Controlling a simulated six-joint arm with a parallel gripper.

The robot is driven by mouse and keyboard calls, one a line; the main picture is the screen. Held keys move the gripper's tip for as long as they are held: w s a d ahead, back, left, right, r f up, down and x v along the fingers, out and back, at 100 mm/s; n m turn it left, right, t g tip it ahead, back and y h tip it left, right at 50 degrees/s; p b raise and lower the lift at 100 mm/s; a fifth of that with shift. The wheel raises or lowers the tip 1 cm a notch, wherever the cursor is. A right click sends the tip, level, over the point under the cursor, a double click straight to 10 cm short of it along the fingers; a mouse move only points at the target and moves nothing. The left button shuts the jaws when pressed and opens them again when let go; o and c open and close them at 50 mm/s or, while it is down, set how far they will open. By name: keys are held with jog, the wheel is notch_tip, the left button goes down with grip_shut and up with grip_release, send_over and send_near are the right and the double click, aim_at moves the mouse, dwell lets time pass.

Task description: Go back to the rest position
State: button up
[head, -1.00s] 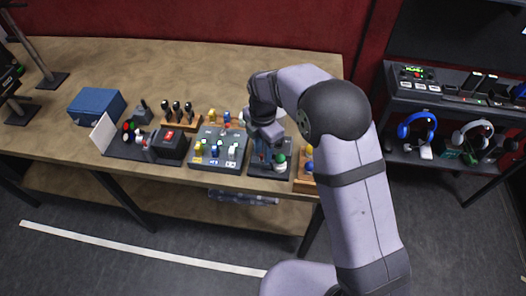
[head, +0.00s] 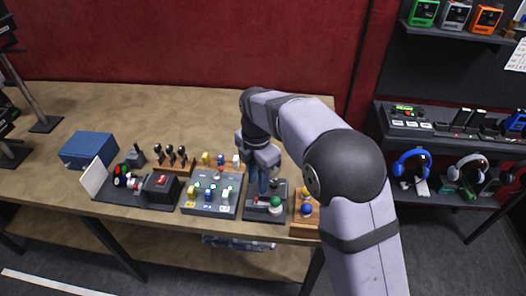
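My gripper (head: 262,188) points down over the dark panel (head: 262,214) at the right end of the row on the table. The panel carries a green-and-white button (head: 276,204) and a small red part beside the fingertips. I cannot tell whether the fingers touch the panel, nor whether they are open or shut. Just left is a grey panel (head: 190,207) with several coloured buttons, blue, yellow and white. A wooden block (head: 306,221) with blue and yellow-orange knobs stands to the right, partly behind my arm.
Farther left are a black box with a red switch (head: 161,181), a wooden stand of dark handles (head: 175,163) and a blue case (head: 88,149). The table (head: 180,105) is bare behind them. A shelf with headphones (head: 411,163) stands at the right.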

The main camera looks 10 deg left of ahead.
jog(key=s+d+m, duration=0.2)
jog(key=d+m, duration=0.2)
jog(key=s+d+m, duration=0.2)
jog(key=d+m, duration=0.2)
jog(key=d, duration=0.1)
jog(key=s+d+m, duration=0.3)
jog(key=d+m, duration=0.2)
jog(key=shift+d, duration=0.15)
jog(key=s+d+f+m, duration=0.3)
jog(key=s+d+m, duration=0.6)
jog(key=s+m, duration=0.4)
jog(key=shift+f+m, duration=0.3)
jog(key=shift+m, duration=0.2)
jog(key=shift+s+a, duration=0.1)
dwell(1.4)
